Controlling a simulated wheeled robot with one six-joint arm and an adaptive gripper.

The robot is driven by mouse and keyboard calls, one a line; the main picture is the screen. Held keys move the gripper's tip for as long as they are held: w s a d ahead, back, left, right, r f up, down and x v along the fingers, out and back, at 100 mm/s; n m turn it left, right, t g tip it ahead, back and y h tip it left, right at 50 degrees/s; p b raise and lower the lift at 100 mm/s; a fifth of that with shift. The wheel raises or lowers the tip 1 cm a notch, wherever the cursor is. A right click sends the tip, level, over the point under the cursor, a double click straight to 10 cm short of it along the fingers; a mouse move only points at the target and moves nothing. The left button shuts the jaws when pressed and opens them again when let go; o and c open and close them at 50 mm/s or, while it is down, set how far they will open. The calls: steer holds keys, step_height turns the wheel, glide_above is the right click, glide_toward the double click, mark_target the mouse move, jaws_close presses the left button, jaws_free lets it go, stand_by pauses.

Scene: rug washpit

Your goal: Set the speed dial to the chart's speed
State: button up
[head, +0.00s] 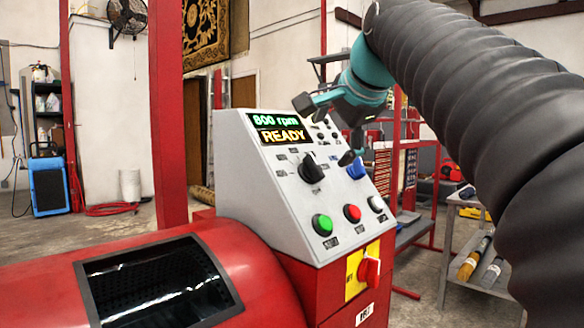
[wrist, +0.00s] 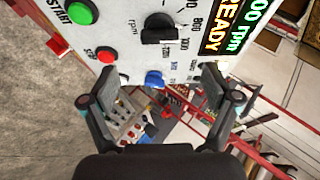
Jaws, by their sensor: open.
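The black speed dial (head: 312,168) is on the sloped face of a white control panel (head: 283,240). In the wrist view the dial (wrist: 159,28) is near the top, with rpm numbers around it; its exact pointing is unclear. The display (head: 279,129) reads 800 rpm and READY. My gripper (head: 328,128) is open and empty in front of the panel's upper right. In the wrist view its fingers (wrist: 160,88) spread either side of a blue knob (wrist: 154,79), apart from the dial. I cannot make out a speed chart in either view.
Below the dial are a green button (head: 322,224), a red button (head: 352,213) and a white button (head: 376,203). A red switch (head: 370,271) juts out lower down. A red drum (head: 130,255) with a dark window lies at left. A grey trolley (head: 470,262) stands at right.

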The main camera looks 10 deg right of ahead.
mark_target(316, 165)
steer(key=x, duration=1)
steer(key=shift+w+f+b, duration=0.25)
steer(key=shift+w+b, duration=0.05)
steer(key=c, duration=1.1)
steer(key=shift+c, duration=0.2)
